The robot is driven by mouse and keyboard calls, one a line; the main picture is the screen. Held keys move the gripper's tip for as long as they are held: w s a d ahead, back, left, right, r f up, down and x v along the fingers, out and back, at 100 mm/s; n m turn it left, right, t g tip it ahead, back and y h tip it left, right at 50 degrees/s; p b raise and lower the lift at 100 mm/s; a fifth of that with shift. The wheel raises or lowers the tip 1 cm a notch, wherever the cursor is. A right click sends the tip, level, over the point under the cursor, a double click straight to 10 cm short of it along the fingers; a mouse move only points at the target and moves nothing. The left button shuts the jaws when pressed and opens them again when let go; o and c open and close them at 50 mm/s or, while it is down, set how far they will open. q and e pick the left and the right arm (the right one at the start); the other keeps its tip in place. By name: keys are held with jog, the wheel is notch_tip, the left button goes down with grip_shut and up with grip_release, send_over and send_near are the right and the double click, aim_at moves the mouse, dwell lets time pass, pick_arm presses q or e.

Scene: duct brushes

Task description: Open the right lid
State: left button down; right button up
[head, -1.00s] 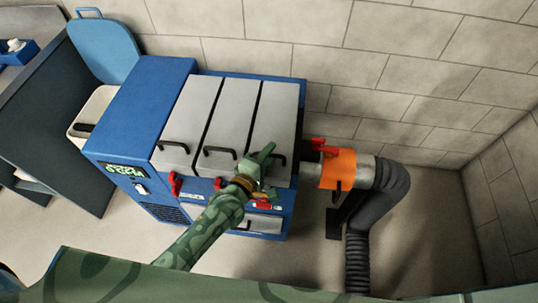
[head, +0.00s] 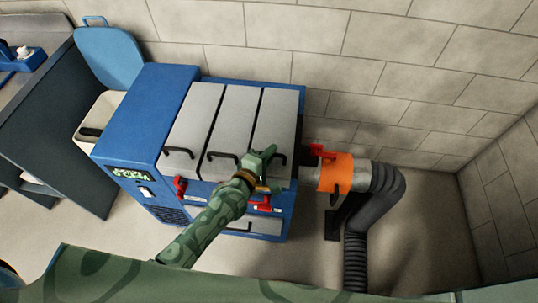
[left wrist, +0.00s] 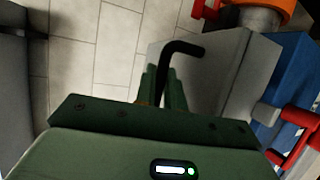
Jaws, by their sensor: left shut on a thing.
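The blue machine (head: 140,115) has three grey lids side by side on its top, all lying shut. The right lid (head: 272,115) has a black bar handle (head: 281,157) near its front edge. My left gripper (head: 262,163) is at this handle, over the lid's front part. In the left wrist view the green fingers (left wrist: 160,85) are shut on the black handle (left wrist: 182,47), with the grey lid (left wrist: 205,75) behind it. The fingers hide part of the handle. My right gripper is not in view.
Red clamps (head: 180,187) sit on the machine's front. A pipe with an orange band (head: 335,172) and a dark hose (head: 385,190) stand just right of the machine. A tiled wall (head: 400,60) is behind. A blue chair-like panel (head: 108,55) and a dark panel (head: 50,130) are at left.

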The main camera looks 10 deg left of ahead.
pick_arm(q)
jog(key=w+r+g+p, duration=0.3)
jog(key=w+r+p, duration=0.2)
jog(key=r+p, duration=0.2)
jog(key=w+r+n+g+y+p, duration=0.1)
jog(key=w+r+g+p, duration=0.1)
jog(key=w+r+p, duration=0.4)
jog(key=shift+r+n+g+p, duration=0.35)
jog(key=shift+r+p, duration=0.95)
jog(key=shift+p, duration=1.4)
jog(key=shift+w, duration=0.1)
jog(key=c, duration=1.5)
grip_release()
